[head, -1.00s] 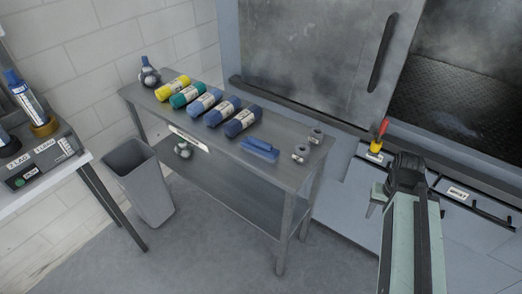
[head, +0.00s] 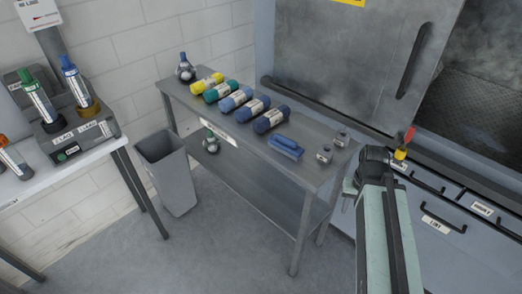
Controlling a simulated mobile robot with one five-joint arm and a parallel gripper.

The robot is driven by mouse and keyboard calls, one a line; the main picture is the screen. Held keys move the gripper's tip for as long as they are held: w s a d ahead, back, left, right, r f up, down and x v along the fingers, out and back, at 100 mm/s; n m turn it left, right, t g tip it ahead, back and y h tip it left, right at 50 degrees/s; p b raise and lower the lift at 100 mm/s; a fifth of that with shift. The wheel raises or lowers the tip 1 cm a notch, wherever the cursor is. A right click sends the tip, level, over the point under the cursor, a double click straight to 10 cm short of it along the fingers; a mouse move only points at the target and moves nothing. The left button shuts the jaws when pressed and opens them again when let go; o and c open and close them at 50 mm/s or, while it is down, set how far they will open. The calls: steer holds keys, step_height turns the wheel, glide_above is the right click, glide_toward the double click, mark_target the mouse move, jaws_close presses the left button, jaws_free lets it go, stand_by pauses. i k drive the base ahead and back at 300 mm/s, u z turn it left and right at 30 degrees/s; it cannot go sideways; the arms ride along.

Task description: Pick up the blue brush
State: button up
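The blue brush (head: 285,147) lies on the top of the grey metal table (head: 311,173), near its right end, in the head view. It lies between the dark blue roll and two small grey metal pieces. My arm rises at the right of the picture, in front of the washer. My gripper (head: 347,190) shows only in small part at the left of the arm's end, to the right of the table and apart from the brush. Its fingers are too small and hidden to tell open or shut.
Several coloured rolls (head: 236,100) line the table behind the brush, with a round flask (head: 185,69) at the far end. Two small metal pieces (head: 325,153) sit right of the brush. A grey bin (head: 168,172) stands left of the table. Floor in front is clear.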

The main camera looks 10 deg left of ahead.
mark_target(289, 148)
steer(key=u, duration=3.4)
steer(key=k, duration=1.6)
steer(key=z, duration=0.85)
steer(key=i, duration=1.65)
steer(key=u, duration=0.1)
